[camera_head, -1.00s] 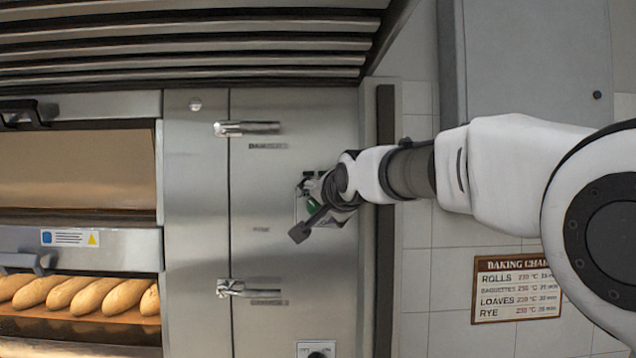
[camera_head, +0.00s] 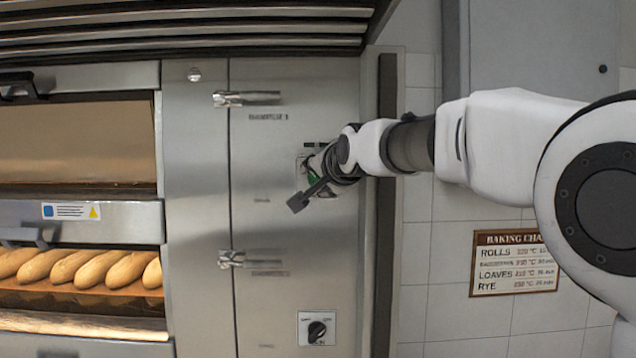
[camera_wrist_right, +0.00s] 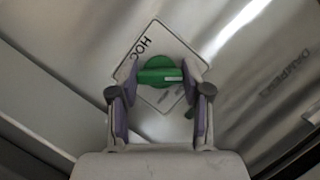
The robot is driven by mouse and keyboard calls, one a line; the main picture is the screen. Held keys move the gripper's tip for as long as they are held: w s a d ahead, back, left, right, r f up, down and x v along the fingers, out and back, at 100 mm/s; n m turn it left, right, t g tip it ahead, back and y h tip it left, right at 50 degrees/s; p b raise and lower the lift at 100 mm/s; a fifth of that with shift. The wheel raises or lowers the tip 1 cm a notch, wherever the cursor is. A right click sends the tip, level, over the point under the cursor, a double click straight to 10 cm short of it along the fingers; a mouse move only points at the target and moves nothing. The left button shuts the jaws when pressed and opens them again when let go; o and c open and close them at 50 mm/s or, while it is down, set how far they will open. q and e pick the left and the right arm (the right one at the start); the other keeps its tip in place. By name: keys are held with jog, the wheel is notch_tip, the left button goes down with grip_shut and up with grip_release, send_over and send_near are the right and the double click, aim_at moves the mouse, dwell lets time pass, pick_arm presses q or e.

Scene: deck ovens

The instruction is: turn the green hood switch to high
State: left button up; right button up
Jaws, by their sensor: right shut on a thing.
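The green hood switch (camera_wrist_right: 160,72) sits on a white plate (camera_wrist_right: 152,36) lettered "HOO…" on the steel oven panel. In the right wrist view my right gripper (camera_wrist_right: 160,82) has one finger on each side of the green knob and is shut on it. In the head view the right gripper (camera_head: 318,182) covers most of the switch, and only a little green (camera_head: 312,176) shows beside it. The position marks around the knob are too small or hidden to read. My left gripper is in no view.
A black rotary knob (camera_head: 317,329) on a white plate is lower on the same panel. Two metal handles (camera_head: 247,98) stick out left of my gripper. Baguettes (camera_head: 80,268) lie in the left deck. A baking chart (camera_head: 514,262) hangs on the tiled wall.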

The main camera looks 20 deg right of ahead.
jog(key=m+t+b, duration=0.1)
jog(key=m+b, duration=0.2)
jog(key=b, duration=0.2)
jog(key=f+m+t+y+b, duration=0.1)
jog(key=m+t+b, duration=0.1)
jog(key=m+b, duration=0.2)
jog(key=m+t+b, duration=0.1)
jog(key=m+b, duration=0.3)
jog(key=b, duration=0.3)
jog(key=shift+f+t+y, duration=0.15)
jog(key=shift+t+y, duration=0.15)
jog(key=m+b, duration=0.1)
jog(key=m, duration=0.2)
jog(key=shift+w+t+h+b, duration=0.1)
jog(key=shift+t+h+b, duration=0.3)
jog(key=shift+m+t+h+b, duration=0.3)
jog(key=shift+m+h+b, duration=0.3)
jog(key=shift+m, duration=0.6)
jog(key=o, duration=1.2)
jog(key=shift+c, duration=0.2)
jog(key=shift+r, duration=0.2)
jog(key=shift+r, duration=0.1)
